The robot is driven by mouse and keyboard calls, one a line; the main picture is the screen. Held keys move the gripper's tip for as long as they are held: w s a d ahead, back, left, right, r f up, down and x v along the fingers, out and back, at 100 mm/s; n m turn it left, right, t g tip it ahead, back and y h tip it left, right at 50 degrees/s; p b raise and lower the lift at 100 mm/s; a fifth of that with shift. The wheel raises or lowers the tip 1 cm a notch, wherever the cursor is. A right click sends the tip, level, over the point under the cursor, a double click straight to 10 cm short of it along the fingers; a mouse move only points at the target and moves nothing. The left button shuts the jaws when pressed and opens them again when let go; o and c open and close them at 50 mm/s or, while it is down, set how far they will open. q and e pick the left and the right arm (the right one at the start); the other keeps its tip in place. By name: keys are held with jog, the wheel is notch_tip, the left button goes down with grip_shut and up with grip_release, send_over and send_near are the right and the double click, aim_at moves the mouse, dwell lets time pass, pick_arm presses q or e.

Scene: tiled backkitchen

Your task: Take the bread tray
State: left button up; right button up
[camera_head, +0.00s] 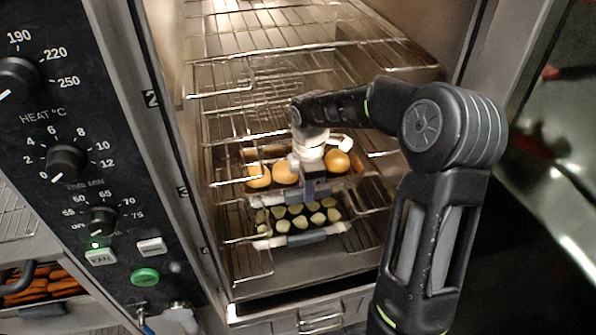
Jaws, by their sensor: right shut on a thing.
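The bread tray (268,192) is on a rack inside the open oven, with several round golden buns (337,161) in a row. My right arm reaches in from the right. My right gripper (316,189) is at the middle of the tray's front edge and is shut on it. The gripper's wrist hides part of the tray and some of what lies in it. My left gripper is not in view.
A lower tray (290,239) with several pale pieces sits on the rack just below. Empty wire racks (265,88) are above. The oven's control panel (85,130) stands left, and the oven's right wall is close to my arm.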

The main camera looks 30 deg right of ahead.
grip_shut()
dwell(0.8)
